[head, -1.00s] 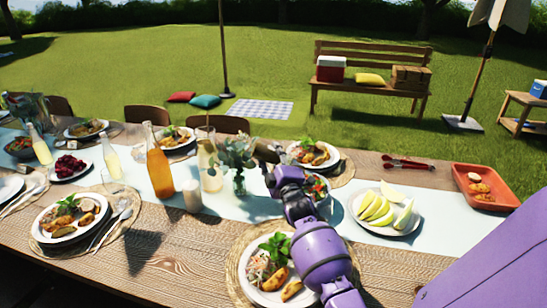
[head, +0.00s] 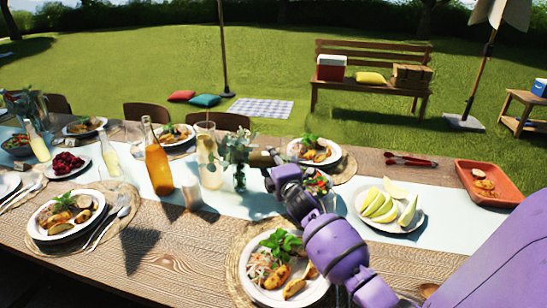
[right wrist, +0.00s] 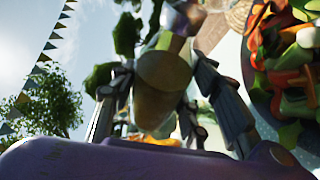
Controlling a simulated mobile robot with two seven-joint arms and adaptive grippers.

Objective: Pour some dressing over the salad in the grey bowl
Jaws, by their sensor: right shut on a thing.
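The bowl of salad (head: 318,183) stands on the table runner, partly hidden behind my right arm. In the right wrist view the colourful salad (right wrist: 290,55) fills the upper right, with part of the bowl's grey rim (right wrist: 264,102) showing. My right gripper (head: 272,165) is above the table, just left of the bowl. It is shut on a brownish bottle-like thing (head: 262,158), which looks like the dressing and lies close to level. In the right wrist view this thing (right wrist: 160,85) sits between the two fingers. I cannot tell whether anything flows from it. My left gripper is not in view.
A vase with green sprigs (head: 239,165) stands close left of my gripper. An orange bottle (head: 158,168) and a white candle (head: 192,194) are further left. Lemon or melon slices on a plate (head: 405,224) and an orange tray (head: 510,194) lie right. A filled plate (head: 310,293) is in front.

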